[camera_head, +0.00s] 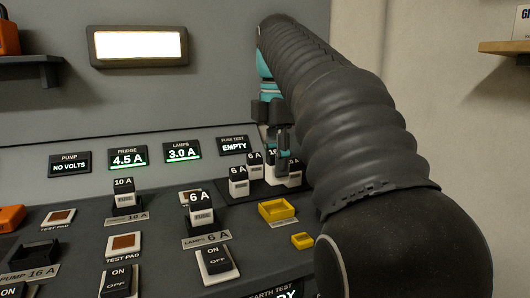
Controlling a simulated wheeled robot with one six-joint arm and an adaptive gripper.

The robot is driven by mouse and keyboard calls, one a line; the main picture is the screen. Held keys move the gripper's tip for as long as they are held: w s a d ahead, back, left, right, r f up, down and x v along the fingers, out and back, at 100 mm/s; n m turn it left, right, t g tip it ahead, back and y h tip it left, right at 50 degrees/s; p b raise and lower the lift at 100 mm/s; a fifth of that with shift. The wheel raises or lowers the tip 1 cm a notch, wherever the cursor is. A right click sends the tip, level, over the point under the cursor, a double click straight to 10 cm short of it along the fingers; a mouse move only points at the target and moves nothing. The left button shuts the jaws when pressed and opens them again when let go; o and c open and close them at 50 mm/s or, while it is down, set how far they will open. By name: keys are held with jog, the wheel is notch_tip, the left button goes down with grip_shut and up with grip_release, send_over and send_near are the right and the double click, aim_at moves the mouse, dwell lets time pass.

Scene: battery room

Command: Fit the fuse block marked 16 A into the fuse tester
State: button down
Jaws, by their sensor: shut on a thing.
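My gripper (283,165) is at the back right of the sloped panel, over the dark rack (236,196) of fuse blocks. It is shut on a fuse block there, mostly hidden by the fingers. A black-and-white block (271,154) beside the fingers shows a marking that starts with 1; the rest is covered. I cannot tell whether this is the held block. Blocks marked 6 A (238,181) stand left of the gripper. The fuse test display (234,146) reads EMPTY. A yellow open holder (278,209) sits in front of the rack; its label is unreadable.
A 10 A block (123,196) and a lamps 6 A block (200,210) stand in sockets. The pump 16 A socket (35,255) looks empty. Switches (216,262), test pads (124,244) and a small yellow piece (302,241) lie nearer. My arm hides the right side.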

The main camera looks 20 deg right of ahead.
jog(key=shift+w+f, duration=0.1)
jog(key=shift+f+b, duration=1.05)
jog(key=shift+f, duration=1.7)
jog(key=shift+f, duration=0.65)
jog(key=c, duration=1.1)
grip_release()
jog(key=shift+c, duration=0.2)
jog(key=shift+r, duration=0.15)
